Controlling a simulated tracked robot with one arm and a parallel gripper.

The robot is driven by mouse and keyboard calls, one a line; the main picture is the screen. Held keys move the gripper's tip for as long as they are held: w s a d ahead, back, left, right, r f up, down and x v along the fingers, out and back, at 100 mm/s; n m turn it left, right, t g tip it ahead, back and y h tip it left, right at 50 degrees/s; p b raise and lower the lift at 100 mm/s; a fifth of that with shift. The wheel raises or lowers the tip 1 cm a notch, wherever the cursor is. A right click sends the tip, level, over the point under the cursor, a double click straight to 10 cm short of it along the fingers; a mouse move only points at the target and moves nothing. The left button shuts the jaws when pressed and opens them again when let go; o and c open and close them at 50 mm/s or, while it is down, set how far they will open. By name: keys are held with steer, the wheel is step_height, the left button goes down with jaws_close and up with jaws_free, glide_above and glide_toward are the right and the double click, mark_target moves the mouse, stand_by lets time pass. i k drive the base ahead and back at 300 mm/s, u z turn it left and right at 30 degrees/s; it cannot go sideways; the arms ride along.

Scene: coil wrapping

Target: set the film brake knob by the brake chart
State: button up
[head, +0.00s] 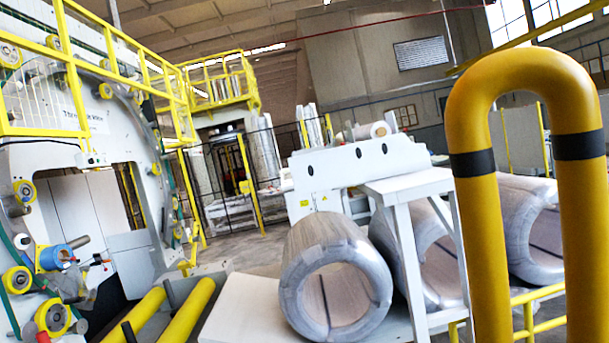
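I cannot make out the film brake knob or the brake chart in the head view. The white wrapping machine (85,118) with its large ring fills the left side. A roll with a blue end (55,257) sits on the ring at lower left, with grey film or cloth hanging below it. Yellow-rimmed rollers (53,318) are fixed around the ring. The lettering on the machine is too blurred to read. My gripper is not in view.
A yellow bollard hoop (468,215) with black bands stands close at right. Wrapped coils (337,285) lie beside a white table frame (410,187). Yellow rollers (187,312) lie low at left centre. A yellow railed platform (222,85) and dark fence stand behind.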

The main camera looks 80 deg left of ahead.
mark_target(24, 241)
steer(key=u, duration=1.35)
steer(key=i, duration=0.15)
steer(key=u, duration=2.15)
steer(key=k, duration=0.95)
steer(key=u, duration=0.2)
steer(key=i, duration=0.95)
steer(key=z, duration=0.1)
